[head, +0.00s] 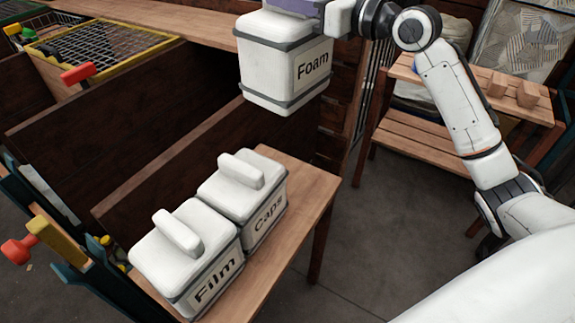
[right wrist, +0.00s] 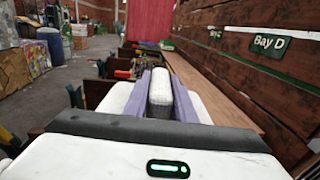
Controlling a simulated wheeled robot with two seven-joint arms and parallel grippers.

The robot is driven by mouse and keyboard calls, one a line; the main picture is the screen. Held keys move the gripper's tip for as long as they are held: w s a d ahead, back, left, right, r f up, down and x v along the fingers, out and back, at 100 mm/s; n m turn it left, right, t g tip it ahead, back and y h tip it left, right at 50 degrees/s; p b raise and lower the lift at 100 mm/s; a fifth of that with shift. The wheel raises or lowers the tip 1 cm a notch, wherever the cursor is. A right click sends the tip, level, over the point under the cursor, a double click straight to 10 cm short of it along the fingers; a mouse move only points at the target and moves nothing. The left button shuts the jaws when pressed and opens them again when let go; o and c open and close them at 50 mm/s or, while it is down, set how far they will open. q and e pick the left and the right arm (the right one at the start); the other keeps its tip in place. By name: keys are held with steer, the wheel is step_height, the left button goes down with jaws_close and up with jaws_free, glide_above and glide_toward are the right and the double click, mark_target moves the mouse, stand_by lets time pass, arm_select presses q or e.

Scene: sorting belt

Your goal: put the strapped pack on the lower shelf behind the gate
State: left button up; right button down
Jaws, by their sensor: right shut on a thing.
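A white pack labelled Foam (head: 282,72), with dark grey bands near its top and base, hangs upright in the air at the top of the head view. My right gripper (head: 290,7) has purple fingers and is above it, partly cut off by the frame edge. In the right wrist view these fingers (right wrist: 160,108) are shut on the pack's pale handle (right wrist: 160,85). Two similar packs, Film (head: 185,258) and Caps (head: 243,197), stand on a low wooden bench (head: 312,188). I cannot tell which part is the gate. My left gripper is not in view.
Dark wooden panels (head: 130,155) stand left of the bench. A yellow-framed mesh (head: 100,48) with a red handle (head: 78,73) lies behind them. A two-level wooden rack (head: 425,140) stands at right, blocks on top, its lower slats clear. Bare floor (head: 370,240) lies between.

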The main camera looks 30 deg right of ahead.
step_height(320, 180, down, 14)
steer(key=shift+d+f, duration=0.1)
steer(key=shift+f, duration=0.05)
steer(key=shift+w+f, duration=0.1)
steer(key=shift+f, duration=0.2)
step_height(320, 180, down, 2)
steer(key=shift+f, duration=0.1)
step_height(320, 180, down, 10)
steer(key=b, duration=0.6)
steer(key=shift+f, duration=0.15)
steer(key=shift+f, duration=0.15)
steer(key=c, duration=1.5)
jaws_free()
steer(key=shift+f, duration=0.15)
